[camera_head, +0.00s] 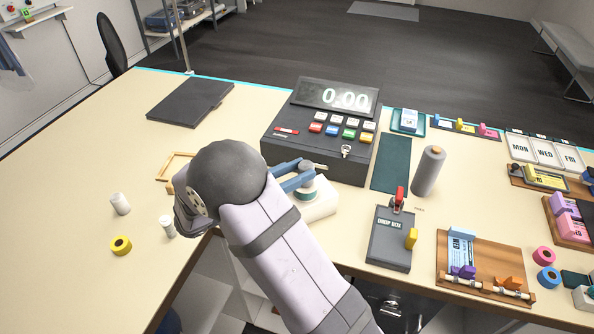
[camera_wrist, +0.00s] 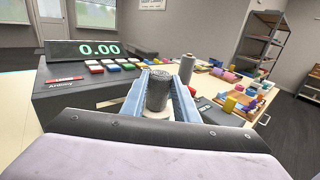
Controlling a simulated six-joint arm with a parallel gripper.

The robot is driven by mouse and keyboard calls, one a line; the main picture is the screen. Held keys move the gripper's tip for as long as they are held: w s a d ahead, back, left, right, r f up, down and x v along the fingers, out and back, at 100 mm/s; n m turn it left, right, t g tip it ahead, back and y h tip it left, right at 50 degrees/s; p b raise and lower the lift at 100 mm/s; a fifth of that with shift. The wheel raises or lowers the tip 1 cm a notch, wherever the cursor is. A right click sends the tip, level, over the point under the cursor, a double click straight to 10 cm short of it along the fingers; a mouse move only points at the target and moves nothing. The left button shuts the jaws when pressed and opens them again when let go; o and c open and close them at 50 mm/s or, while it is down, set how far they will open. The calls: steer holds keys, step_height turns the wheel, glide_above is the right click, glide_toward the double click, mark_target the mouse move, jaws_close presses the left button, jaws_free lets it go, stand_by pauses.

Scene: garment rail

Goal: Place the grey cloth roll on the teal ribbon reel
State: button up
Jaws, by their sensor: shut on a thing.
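My gripper (camera_head: 302,175) is shut on a small grey roll (camera_wrist: 157,88), which stands upright between the blue fingers in the wrist view. In the head view the fingers partly hide it. A teal-banded, pale-edged reel (camera_head: 307,195) shows just below the fingers, on or beside a white block. It looks like the teal ribbon reel. I cannot tell whether the roll touches it. A taller grey cylinder (camera_head: 429,170) stands upright on the table to the right, and also shows behind the fingers in the wrist view (camera_wrist: 187,68).
The black register (camera_head: 320,130) stands just behind my gripper. The drop box (camera_head: 390,237) with a red lever is to the right, and a wooden board (camera_head: 480,265) lies beyond it. The left tabletop is mostly clear.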

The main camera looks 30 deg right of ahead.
steer(key=shift+f, duration=0.1)
steer(key=o, duration=1)
steer(key=a+b, duration=0.1)
steer(key=a, duration=0.3)
steer(key=s+a+b, duration=0.1)
steer(key=a, duration=0.3)
steer(key=a+b, duration=0.2)
steer(key=a, duration=0.2)
steer(key=shift+s, duration=0.15)
